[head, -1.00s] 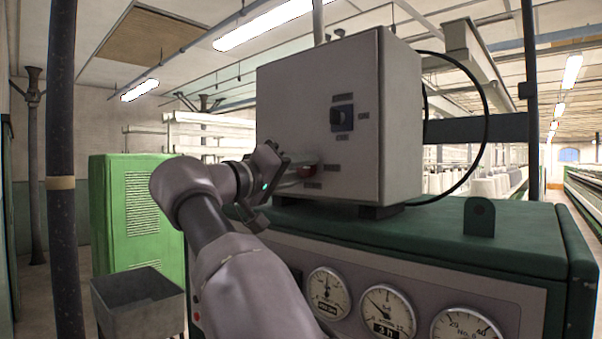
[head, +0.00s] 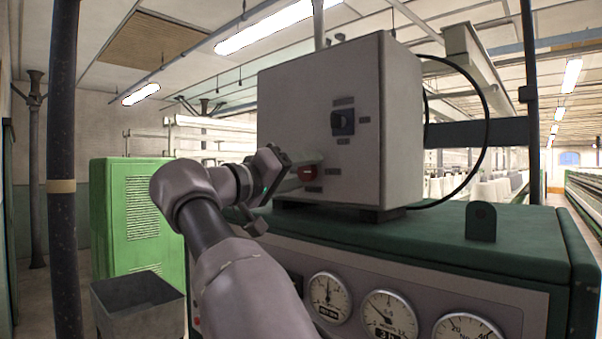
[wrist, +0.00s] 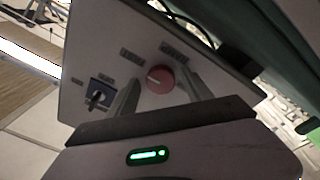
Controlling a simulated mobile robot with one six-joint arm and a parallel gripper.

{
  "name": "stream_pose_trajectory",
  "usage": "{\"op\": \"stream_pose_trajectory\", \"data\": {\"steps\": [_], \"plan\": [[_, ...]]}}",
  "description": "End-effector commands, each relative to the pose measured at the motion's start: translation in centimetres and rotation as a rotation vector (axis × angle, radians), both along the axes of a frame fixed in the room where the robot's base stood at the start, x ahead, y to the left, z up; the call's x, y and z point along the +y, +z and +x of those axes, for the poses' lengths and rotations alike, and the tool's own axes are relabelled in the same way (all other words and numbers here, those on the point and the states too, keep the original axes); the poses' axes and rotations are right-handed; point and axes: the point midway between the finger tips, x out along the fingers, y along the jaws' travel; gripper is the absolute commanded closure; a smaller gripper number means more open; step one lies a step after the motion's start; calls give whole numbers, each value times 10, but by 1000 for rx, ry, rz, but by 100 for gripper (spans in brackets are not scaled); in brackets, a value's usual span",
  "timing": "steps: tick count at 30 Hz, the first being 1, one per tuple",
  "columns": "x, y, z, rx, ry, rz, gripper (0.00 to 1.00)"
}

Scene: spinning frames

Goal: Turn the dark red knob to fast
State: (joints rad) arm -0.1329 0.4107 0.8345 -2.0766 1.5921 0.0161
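The dark red knob (head: 308,173) is on the lower front of a grey control box (head: 400,120). In the wrist view the knob (wrist: 160,79) lies between the two fingers, with a small pale mark on its left part. My gripper (head: 306,164) is open at the box front, one pale finger showing just above the knob. A gap shows between the knob and each finger in the wrist view, so I see no grip on it. Small dark labels (wrist: 174,50) surround the knob; their words are too blurred to read.
A black switch (head: 343,122) on a blue plate sits above the knob. The box stands on a green machine top (head: 480,235) with dials (head: 390,315) below. A black cable (head: 488,130) loops at the right. A grey bin (head: 137,302) and green cabinet (head: 135,215) stand left.

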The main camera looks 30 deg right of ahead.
Motion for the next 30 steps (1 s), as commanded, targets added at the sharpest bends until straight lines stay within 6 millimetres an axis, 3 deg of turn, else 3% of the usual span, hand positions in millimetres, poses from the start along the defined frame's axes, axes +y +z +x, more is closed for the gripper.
{"op": "stream_pose_trajectory", "data": {"steps": [7, 21, 25, 30], "plan": [[12, -3, -4, 0, 2, 3, 41], [139, -16, -50, 0, 5, 1, 41], [157, -17, -56, 1, 1, 0, 41], [164, -19, -59, 0, 1, 1, 41]]}}
